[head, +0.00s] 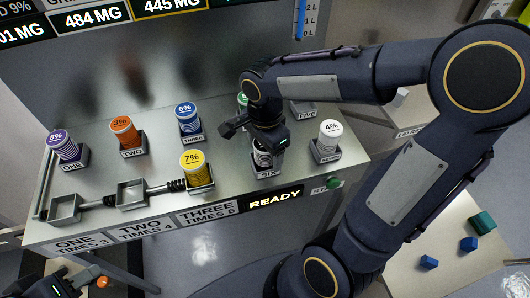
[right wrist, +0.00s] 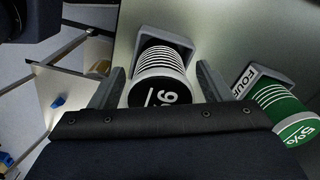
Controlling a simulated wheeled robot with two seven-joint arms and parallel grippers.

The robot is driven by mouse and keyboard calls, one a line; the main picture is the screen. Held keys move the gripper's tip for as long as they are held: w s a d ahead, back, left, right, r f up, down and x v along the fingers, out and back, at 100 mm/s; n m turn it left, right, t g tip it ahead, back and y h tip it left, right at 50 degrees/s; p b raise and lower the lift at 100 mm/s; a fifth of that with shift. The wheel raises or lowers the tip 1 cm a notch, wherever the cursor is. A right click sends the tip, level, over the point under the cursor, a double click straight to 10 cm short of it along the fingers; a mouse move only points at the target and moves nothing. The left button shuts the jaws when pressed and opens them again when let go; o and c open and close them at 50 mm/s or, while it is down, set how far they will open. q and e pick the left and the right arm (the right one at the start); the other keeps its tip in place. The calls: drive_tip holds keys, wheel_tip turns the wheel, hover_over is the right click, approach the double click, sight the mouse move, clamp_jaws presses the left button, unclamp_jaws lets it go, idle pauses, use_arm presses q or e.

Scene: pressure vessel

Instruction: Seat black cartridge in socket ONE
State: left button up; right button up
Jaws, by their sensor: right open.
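The black cartridge (right wrist: 160,92), with a white-striped body, stands in the rear holder marked SIX. In the head view only a bit of its striped side (head: 262,158) shows below my right gripper (head: 264,146). In the right wrist view the open fingers (right wrist: 162,82) stand on either side of it, with gaps showing. Front socket ONE (head: 64,208) is an empty square metal cup at the counter's left front. My left gripper (head: 62,288) is at the bottom left edge, partly cut off, below the counter; its jaws are unclear.
Front socket TWO (head: 131,194) is empty; the yellow cartridge (head: 194,168) stands in socket THREE. Purple (head: 62,146), orange (head: 124,130), blue (head: 188,118), green (right wrist: 278,108) and white (head: 329,138) cartridges stand in rear holders. A READY sign (head: 275,199) is on the front edge.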

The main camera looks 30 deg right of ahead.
drive_tip(key=c, duration=1.3)
drive_tip(key=shift+o, duration=0.2)
drive_tip(key=shift+r, duration=0.1)
